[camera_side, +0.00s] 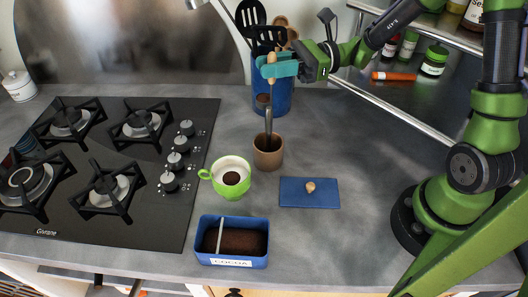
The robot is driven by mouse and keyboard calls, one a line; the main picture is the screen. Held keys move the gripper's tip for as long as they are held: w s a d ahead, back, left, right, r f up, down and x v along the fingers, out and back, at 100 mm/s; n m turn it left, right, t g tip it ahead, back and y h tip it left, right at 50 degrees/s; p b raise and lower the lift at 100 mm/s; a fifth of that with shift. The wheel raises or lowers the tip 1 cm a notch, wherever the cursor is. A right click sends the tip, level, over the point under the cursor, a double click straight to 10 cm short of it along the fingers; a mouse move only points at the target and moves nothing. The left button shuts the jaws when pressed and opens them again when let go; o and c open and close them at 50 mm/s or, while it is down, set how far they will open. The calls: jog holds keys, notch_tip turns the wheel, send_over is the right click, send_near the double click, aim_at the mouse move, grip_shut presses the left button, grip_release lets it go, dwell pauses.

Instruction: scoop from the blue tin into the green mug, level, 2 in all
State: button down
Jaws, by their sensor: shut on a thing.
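My gripper (273,67) is shut on the upright wooden handle (271,82) of a utensil, which I take to be the scoop. Its dark stem (268,122) runs down to the brown cup (268,157), and its lower end is hidden there; I cannot tell if it touches the cup. The green mug (229,188) stands left of the cup with a dark brown heap of powder inside. The blue tin (234,259), labelled COCOA, stands open at the front with brown powder inside. A pale straight bar (221,235) crosses the tin near its left end.
A blue lid (292,196) with a wooden knob lies right of the mug. A blue crock (285,97) of utensils stands behind the gripper. A black gas hob (130,215) fills the left. Jars (434,62) stand at the back right. The counter right of the tin is clear.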

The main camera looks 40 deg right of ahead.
jog(key=s+a+n+g+y, duration=0.1)
jog(key=s+a+n+g, duration=0.35)
jog(key=a, duration=1.05)
jog(key=w+d+f+m, duration=0.1)
jog(key=w+f+m, duration=0.6)
jog(key=m, duration=0.9)
jog(key=shift+w+d+g, duration=0.3)
jog(key=shift+w+g, duration=0.05)
jog(key=shift+w, duration=0.45)
jog(key=shift+m, duration=0.25)
